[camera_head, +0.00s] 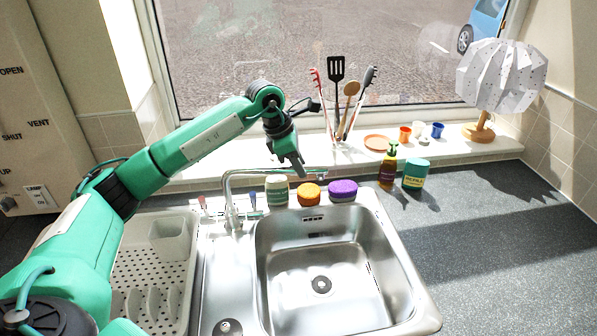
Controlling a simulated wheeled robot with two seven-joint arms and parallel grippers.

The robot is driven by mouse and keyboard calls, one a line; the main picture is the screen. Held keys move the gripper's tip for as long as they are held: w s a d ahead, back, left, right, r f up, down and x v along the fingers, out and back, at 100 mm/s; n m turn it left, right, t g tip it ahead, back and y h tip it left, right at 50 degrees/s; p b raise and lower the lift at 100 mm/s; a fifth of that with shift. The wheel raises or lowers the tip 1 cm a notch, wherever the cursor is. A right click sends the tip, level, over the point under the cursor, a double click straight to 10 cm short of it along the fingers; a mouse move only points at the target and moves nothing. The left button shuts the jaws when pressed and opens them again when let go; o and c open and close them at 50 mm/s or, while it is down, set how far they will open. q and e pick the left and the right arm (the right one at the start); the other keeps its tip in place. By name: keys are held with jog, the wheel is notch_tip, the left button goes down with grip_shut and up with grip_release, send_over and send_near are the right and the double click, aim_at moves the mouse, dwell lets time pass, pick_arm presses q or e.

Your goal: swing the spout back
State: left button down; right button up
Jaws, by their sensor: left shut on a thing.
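The chrome tap (229,205) stands at the back left of the steel sink, between the basin and the drainer. Its spout (255,172) rises, bends and runs level to the right, with its end near the back of the basin, in front of the window sill in the picture. My left gripper (297,170) reaches down from above and is shut on the spout toward its outer end. The fingers hide part of the spout there. My right gripper is out of view.
Utensils (336,95) stand upright on the sill. A dish rack (185,275) is left.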

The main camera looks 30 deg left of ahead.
pick_arm(q)
jog(key=shift+w, duration=0.1)
dwell(0.3)
jog(key=c, duration=1.2)
grip_release()
jog(key=shift+a, duration=0.1)
jog(key=b+v, duration=0.3)
jog(key=v, duration=1)
jog(key=shift+r, duration=0.45)
